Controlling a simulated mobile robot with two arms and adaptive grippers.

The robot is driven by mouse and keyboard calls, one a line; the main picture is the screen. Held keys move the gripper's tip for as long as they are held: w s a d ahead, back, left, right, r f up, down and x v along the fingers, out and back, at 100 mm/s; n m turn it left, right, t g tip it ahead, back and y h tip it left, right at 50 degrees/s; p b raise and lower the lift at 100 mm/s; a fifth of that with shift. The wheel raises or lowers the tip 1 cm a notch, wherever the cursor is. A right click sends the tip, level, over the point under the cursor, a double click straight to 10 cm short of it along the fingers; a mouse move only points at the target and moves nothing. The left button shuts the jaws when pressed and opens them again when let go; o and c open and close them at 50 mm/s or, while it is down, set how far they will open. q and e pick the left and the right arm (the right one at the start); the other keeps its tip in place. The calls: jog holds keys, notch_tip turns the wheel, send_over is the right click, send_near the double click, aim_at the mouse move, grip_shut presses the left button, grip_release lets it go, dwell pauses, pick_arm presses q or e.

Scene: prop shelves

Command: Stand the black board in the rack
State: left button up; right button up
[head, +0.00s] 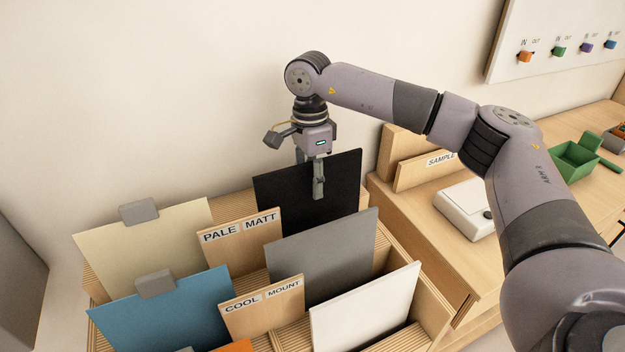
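The black board (340,190) is upright at the back right of the wooden rack (435,312). Its lower part is hidden behind the grey board and the label divider, so I cannot tell whether it rests on the rack floor. My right gripper (318,180) points down at the board's top edge. One finger lies against the board's front face; the other is hidden behind it. The gripper looks shut on the board. My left gripper is not in view.
The rack also holds a cream board (150,245), a blue board (170,310), a grey board (325,255), a white board (365,310) and labelled dividers (240,245). A counter with a white device (468,208) and green bin (575,160) lies right. The wall is close behind.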

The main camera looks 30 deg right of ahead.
jog(key=r, duration=1.2)
jog(key=shift+w, duration=0.4)
jog(key=shift+r, duration=0.1)
